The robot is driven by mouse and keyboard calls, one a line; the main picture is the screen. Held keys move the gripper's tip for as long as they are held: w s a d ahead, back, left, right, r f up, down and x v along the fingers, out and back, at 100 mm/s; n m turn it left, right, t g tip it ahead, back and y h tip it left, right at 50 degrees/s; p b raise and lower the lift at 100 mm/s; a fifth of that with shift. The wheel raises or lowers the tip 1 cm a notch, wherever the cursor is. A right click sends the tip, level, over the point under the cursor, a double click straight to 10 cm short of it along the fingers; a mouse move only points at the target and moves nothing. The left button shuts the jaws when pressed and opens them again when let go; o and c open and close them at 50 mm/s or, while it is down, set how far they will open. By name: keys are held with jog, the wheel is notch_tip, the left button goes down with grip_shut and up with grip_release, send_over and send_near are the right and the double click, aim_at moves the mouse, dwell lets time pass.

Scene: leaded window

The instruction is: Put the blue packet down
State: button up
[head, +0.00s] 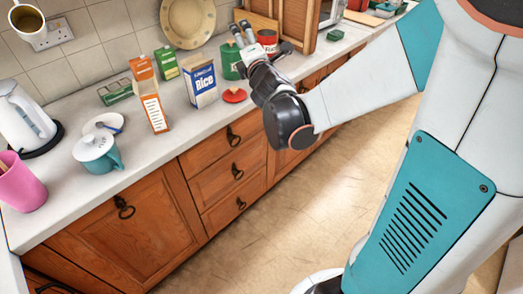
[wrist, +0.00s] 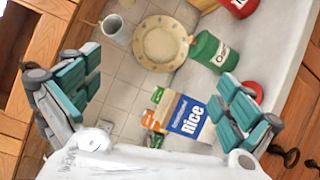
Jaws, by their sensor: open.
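The blue packet, a blue and white box marked Rice (head: 202,84), stands upright on the white counter (head: 72,185) near the wall. It also shows in the wrist view (wrist: 187,116), beyond my fingers and close beside the right one in the picture. My gripper (head: 262,38) is to the right of the packet in the head view, above the counter. In the wrist view my gripper (wrist: 160,92) has its teal fingers spread wide apart with nothing held between them. The packet appears apart from the fingers.
An orange carton (head: 149,95) and a green box (head: 166,62) stand left of the packet. A red lid (head: 235,96) lies to its right, with a green canister (head: 231,63) behind. A plate (head: 187,22) leans on the wall. A teal pot (head: 98,153) and kettle (head: 22,118) stand farther left.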

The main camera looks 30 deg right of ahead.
jog(key=s+a+f+m+g+y, duration=0.1)
jog(key=s+a+f+m+g, duration=0.2)
jog(key=s+m, duration=0.3)
jog(key=s+a+f+m+g+y, duration=0.1)
jog(key=s+a+f+m+g, duration=0.2)
jog(key=s, duration=1)
jog(key=s+a+f+m+g+y, duration=0.1)
jog(key=s+a+f+m+g, duration=0.2)
jog(key=s+m, duration=0.7)
jog(key=shift+s+a+f+g, duration=0.15)
jog(key=shift+s+a+g, duration=0.2)
jog(key=shift+a+g, duration=0.25)
